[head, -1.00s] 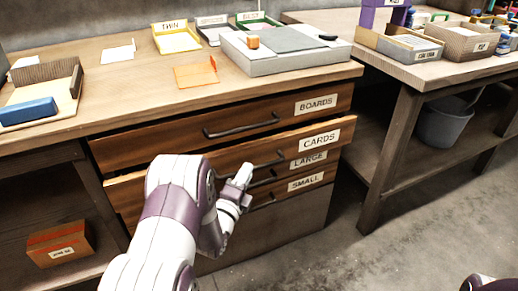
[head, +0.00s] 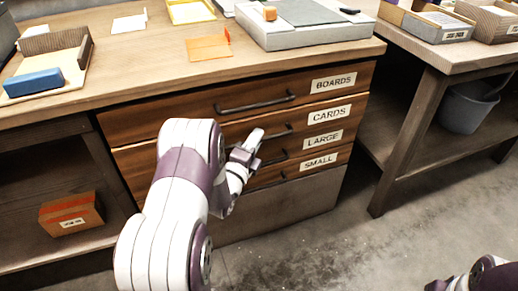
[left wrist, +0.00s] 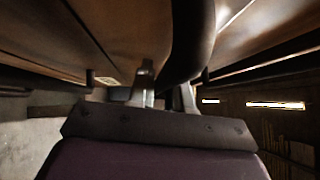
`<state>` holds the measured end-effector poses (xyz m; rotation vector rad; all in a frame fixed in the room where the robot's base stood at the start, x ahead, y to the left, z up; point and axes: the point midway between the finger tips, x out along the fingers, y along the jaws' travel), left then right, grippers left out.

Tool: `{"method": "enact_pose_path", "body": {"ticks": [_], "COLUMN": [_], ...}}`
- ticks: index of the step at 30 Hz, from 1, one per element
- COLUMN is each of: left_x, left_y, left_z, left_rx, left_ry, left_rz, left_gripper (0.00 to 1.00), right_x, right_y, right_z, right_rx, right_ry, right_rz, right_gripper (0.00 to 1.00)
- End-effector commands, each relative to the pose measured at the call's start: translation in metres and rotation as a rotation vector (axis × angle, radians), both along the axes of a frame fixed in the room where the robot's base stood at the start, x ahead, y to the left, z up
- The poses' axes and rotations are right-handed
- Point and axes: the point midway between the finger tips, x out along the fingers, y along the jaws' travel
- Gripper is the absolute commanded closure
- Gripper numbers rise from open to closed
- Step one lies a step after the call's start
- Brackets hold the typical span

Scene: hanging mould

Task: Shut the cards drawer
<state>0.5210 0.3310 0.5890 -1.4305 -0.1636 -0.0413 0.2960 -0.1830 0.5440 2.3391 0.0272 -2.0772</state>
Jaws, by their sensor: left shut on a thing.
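The cards drawer (head: 338,116) is the second wooden drawer from the top, with a white CARDS label at its right. Its front looks flush or nearly flush with the boards drawer (head: 180,115) above. My left gripper (head: 257,138) is shut on the dark handle (head: 281,132) of the cards drawer. My forearm hides the left part of the drawer. In the left wrist view, the gripper fingers (left wrist: 162,92) are at the dark handle bar (left wrist: 193,35), close to the drawer front. The right gripper is out of view.
The large drawer (head: 325,140) and small drawer (head: 320,161) are below and look shut. The bench top (head: 150,65) carries trays and a grey block. An orange box (head: 72,214) sits on the lower left shelf. A second bench with a bucket (head: 466,105) stands right. Floor in front is clear.

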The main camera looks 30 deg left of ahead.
Motion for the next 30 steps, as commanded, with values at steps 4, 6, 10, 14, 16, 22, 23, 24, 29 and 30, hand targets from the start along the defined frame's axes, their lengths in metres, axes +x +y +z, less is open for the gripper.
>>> {"method": "enact_pose_path", "body": {"ticks": [4, 6, 10, 14, 16, 22, 23, 24, 29, 30], "left_x": [0.007, 0.008, 0.008, 0.008, 0.008, 0.008, 0.007, 0.005, -0.027, -0.038], "left_y": [0.009, 0.01, 0.01, 0.011, 0.011, 0.011, 0.011, 0.011, 0.009, 0.008], "left_z": [-0.001, 0.0, 0.0, 0.001, 0.001, 0.001, 0.002, 0.002, 0.0, -0.001], "left_rx": [0.002, 0.002, 0.002, 0.003, 0.003, 0.003, 0.003, 0.003, 0.0, 0.0], "left_ry": [0.003, 0.003, 0.002, 0.001, 0.0, 0.0, 0.0, 0.0, 0.004, 0.006], "left_rz": [0.0, 0.001, 0.002, 0.003, 0.002, 0.003, 0.003, 0.003, 0.005, 0.006], "left_gripper": [1.0, 1.0, 1.0, 0.76, 0.76, 0.76, 0.76, 0.76, 0.76, 0.76], "right_x": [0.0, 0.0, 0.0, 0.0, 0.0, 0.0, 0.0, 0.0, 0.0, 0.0], "right_y": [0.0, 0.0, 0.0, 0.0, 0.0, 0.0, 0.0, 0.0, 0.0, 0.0], "right_z": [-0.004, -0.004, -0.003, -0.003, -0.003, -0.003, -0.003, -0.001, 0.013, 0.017], "right_rx": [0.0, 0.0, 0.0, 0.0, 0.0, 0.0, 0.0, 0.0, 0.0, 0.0], "right_ry": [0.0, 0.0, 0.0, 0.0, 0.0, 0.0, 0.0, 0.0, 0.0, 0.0], "right_rz": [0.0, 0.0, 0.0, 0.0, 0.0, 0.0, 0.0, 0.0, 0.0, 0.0], "right_gripper": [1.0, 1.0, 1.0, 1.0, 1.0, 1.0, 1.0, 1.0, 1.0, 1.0]}}
